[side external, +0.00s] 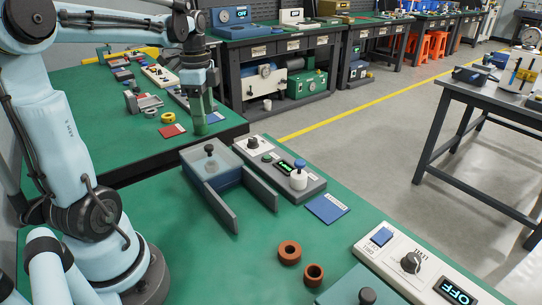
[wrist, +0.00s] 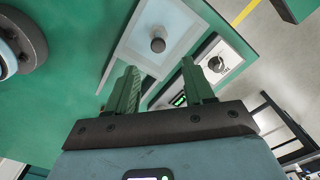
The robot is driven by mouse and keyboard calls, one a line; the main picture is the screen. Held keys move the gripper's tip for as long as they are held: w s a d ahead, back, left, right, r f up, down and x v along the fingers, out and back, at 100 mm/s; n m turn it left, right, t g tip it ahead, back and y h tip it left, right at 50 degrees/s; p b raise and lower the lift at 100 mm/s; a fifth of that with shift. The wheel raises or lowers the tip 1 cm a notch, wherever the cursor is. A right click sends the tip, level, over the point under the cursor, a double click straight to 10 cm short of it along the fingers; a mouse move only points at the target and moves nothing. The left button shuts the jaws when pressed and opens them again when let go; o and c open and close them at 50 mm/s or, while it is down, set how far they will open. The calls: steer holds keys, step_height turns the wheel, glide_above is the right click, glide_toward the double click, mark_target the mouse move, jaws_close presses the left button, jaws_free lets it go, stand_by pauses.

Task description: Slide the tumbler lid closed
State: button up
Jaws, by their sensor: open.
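The tumbler (side external: 228,178) is a dark blue box between two long grey side walls on the green bench in the side external view. Its pale, seemingly translucent lid (side external: 200,163) lies at the upper left end of the walls and carries a dark round knob (side external: 209,149). In the wrist view the lid (wrist: 180,28) and knob (wrist: 157,45) show beyond the fingertips. My gripper (side external: 200,128) has green fingers pointing down and hangs above and behind the lid, apart from the knob. In the wrist view my gripper (wrist: 162,75) is open and empty.
A grey control box (side external: 283,168) with a dial, green display and white-topped knob stands right of the tumbler. A blue card (side external: 327,208) and two brown rings (side external: 289,252) lie nearby. A white panel (side external: 420,268) is at front right.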

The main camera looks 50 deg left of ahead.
steer(key=shift+r, duration=1.6)
steer(key=d+f+n+t, duration=0.3)
steer(key=d+n, duration=0.1)
steer(key=d, duration=0.6)
steer(key=d+f+n+t, duration=0.3)
steer(key=d+n+t, duration=0.1)
steer(key=d, duration=0.7)
steer(key=shift+f+n, duration=0.25)
steer(key=shift+n, duration=0.25)
steer(key=shift+o, duration=0.3)
